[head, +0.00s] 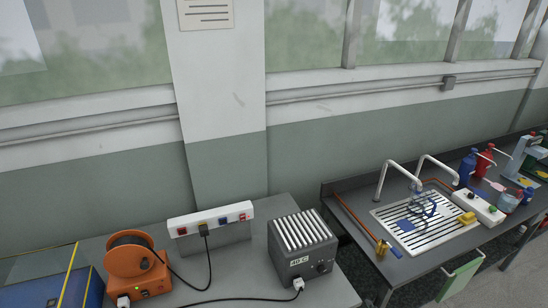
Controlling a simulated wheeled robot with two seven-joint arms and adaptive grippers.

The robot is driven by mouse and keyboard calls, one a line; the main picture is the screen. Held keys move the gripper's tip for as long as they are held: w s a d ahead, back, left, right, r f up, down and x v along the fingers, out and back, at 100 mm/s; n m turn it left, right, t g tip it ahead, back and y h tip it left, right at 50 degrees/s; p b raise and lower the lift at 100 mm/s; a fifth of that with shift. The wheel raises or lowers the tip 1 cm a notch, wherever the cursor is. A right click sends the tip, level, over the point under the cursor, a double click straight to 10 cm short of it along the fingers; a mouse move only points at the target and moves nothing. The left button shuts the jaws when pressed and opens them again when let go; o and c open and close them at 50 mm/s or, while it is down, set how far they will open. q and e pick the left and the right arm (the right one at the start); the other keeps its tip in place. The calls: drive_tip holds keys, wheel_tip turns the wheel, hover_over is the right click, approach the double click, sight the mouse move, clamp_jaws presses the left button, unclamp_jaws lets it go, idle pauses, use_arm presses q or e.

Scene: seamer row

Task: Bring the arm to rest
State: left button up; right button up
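Neither of my arms shows in the head view, and neither gripper is in view. No part of my own body can be made out for certain. What the arms hold, if anything, cannot be seen.
A grey bench (255,267) carries an orange reel device (133,262), a white power strip (210,219) and a grey ribbed box (302,249) marked 40 C. Black cables cross it. Right, a dark counter (398,264) holds a slatted drain tray (387,216), two white taps (383,180) and bottles (467,167).

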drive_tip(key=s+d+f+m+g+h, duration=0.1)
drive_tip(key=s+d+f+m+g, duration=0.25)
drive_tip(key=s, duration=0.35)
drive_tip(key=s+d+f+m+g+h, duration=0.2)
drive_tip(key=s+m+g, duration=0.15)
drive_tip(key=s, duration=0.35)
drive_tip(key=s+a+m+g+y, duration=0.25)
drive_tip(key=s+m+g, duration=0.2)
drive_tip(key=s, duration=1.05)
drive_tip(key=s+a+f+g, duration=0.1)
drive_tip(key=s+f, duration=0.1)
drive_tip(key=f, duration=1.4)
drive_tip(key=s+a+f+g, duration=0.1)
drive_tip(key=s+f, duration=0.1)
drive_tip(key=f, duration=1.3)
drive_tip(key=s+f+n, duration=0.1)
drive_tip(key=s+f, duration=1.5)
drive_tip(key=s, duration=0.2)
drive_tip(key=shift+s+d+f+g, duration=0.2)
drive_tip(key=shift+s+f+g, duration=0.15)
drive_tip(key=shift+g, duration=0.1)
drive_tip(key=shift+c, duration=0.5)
